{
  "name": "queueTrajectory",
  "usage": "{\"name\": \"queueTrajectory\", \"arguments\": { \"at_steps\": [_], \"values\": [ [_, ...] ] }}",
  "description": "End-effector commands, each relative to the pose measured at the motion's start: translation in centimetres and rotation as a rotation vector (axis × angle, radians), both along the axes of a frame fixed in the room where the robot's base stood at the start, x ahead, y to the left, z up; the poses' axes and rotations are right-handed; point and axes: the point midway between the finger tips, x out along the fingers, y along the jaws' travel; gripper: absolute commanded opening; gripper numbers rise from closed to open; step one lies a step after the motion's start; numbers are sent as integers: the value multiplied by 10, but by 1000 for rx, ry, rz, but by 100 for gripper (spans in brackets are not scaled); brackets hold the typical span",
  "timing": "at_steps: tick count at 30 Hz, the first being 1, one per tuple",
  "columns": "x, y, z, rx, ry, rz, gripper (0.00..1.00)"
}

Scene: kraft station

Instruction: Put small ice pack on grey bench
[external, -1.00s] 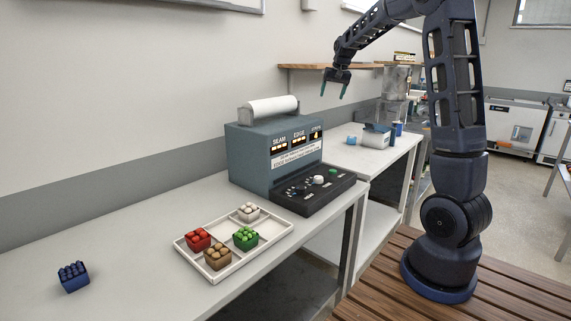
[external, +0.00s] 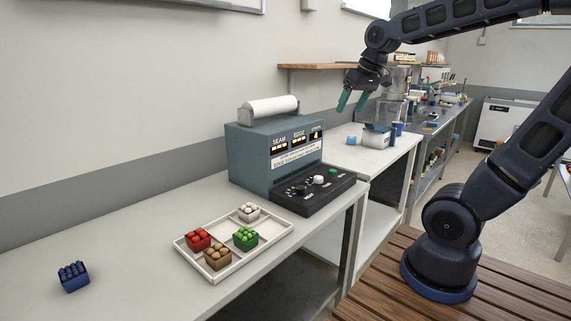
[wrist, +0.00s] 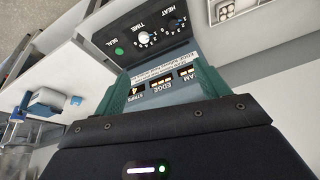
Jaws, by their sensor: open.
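A small light-blue block (external: 351,141), which looks like the small ice pack, lies on the white table (external: 345,159) behind the sealing machine. It stands left of a blue and white box (external: 377,136). My gripper (external: 352,102) is open and empty, in the air above this table, with its teal fingers pointing down. In the wrist view the fingers (wrist: 157,85) are apart, with the machine's front showing between them. I cannot tell for sure which bench is the grey one; a grey metal bench (external: 432,130) runs along the far wall.
The sealing machine (external: 270,157) stands on the near pale bench (external: 140,225). A tray (external: 213,280) with several small colored items and a dark blue item (external: 73,277) lie there too. A wooden shelf (external: 315,67) juts from the wall.

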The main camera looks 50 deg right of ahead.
Motion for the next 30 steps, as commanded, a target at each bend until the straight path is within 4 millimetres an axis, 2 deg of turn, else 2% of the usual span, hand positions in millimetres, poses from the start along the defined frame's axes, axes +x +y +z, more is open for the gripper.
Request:
{"name": "queueTrajectory", "arguments": {
  "at_steps": [1,6,12,14,30],
  "values": [
    [-18,11,-5,-12,-5,31,74],
    [-66,36,-28,-48,-7,116,74],
    [-99,50,-48,-82,-9,177,74],
    [-104,51,-52,-86,-10,185,78],
    [-107,52,-51,-90,-10,191,78]
  ]
}}
